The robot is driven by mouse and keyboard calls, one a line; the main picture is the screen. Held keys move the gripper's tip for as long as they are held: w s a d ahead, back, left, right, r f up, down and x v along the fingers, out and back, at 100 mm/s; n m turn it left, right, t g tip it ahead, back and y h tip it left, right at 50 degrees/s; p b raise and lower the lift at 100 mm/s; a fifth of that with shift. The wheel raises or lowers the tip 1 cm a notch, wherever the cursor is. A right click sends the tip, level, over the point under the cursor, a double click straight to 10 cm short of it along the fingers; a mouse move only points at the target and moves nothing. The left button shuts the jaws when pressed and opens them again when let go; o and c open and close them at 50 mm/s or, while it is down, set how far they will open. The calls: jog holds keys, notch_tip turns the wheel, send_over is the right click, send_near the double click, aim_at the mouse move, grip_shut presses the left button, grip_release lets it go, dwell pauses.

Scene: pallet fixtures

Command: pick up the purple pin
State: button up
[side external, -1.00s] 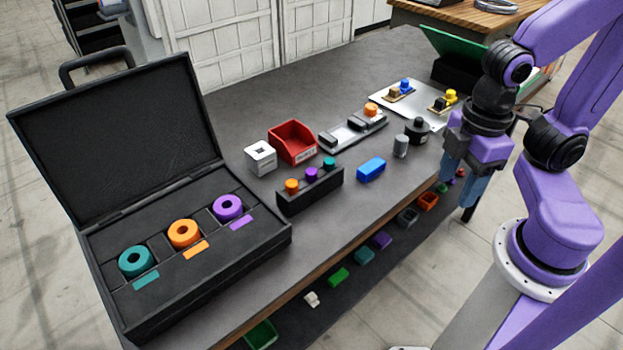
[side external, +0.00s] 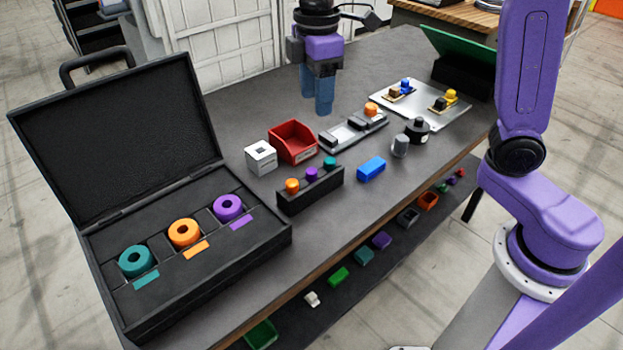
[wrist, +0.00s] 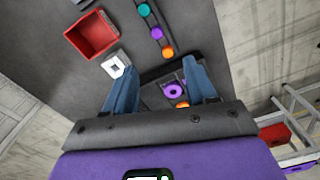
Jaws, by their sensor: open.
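The purple pin (side external: 311,174) stands in the middle of a black block (side external: 318,191), between an orange pin (side external: 292,186) and a teal pin (side external: 330,163). In the wrist view the purple pin (wrist: 157,33) shows near the top, between the teal pin (wrist: 144,10) and the orange pin (wrist: 168,52). My gripper (side external: 324,108) is over the back of the table, behind the red bin, pointing down. Its blue fingers (wrist: 162,95) are apart with no object held between them. It is clear of the purple pin.
A red bin (side external: 292,143) and a white block with a square hole (side external: 261,158) stand behind the pin block. An open black case (side external: 262,247) with coloured rings is at left. A blue block (side external: 371,169) lies to the right.

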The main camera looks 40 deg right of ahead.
jog(key=w, duration=0.1)
send_over(311, 171)
jog(key=f, duration=1.1)
jog(key=shift+w+d, duration=0.15)
jog(key=shift+d, duration=0.1)
jog(key=shift+a+f, duration=0.2)
jog(key=shift+f, duration=2.9)
jog(key=shift+c, duration=0.3)
grip_shut()
